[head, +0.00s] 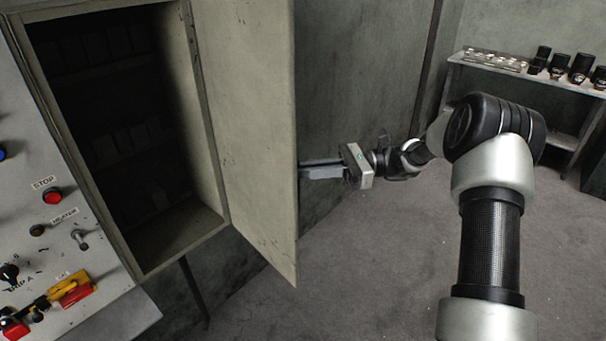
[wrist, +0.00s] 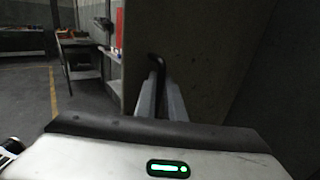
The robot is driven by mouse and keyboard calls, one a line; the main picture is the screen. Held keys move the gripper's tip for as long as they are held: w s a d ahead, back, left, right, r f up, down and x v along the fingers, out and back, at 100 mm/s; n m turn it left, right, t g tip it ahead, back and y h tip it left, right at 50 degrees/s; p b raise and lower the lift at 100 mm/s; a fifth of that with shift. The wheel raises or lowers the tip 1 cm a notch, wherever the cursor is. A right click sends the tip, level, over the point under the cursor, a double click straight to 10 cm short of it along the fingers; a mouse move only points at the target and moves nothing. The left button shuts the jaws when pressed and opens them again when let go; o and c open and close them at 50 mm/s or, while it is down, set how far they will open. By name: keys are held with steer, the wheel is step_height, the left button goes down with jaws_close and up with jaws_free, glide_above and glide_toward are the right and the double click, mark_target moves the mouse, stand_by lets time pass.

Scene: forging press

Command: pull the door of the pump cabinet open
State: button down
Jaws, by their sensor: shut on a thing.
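The pump cabinet (head: 207,130) is at the left of the head view. Its beige door (head: 258,120) stands wide open, swung out to the right, and the dark inside with faint rows of boxes shows. My gripper (head: 306,171) is at the door's outer side, its fingers reaching the free edge from the right. In the wrist view its two grey fingers (wrist: 160,98) are closed around a dark bent handle (wrist: 155,62) on the door panel (wrist: 210,55). The handle is hidden behind the door in the head view.
A control panel (head: 55,130) with a red stop button (head: 52,197) and a yellow-red switch (head: 70,289) is left of the cabinet. A shelf (head: 530,73) with several dark cylinders stands at the back right. The concrete floor (head: 370,270) is clear below my arm.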

steer(key=shift+w+r, duration=0.2)
steer(key=shift+w, duration=0.8)
steer(key=c, duration=2.1)
jaws_free()
steer(key=shift+a, duration=0.1)
steer(key=shift+o, duration=1.3)
steer(key=shift+w+a+f, duration=0.15)
steer(key=shift+a+f, duration=0.05)
steer(key=shift+a, duration=0.05)
steer(key=shift+d, duration=0.15)
steer(key=shift+s+d+f, duration=0.15)
steer(key=shift+s+f, duration=0.05)
steer(key=shift+d+r, duration=0.1)
steer(key=w+d+b, duration=0.2)
steer(key=d, duration=1.5)
steer(key=shift+w, duration=0.3)
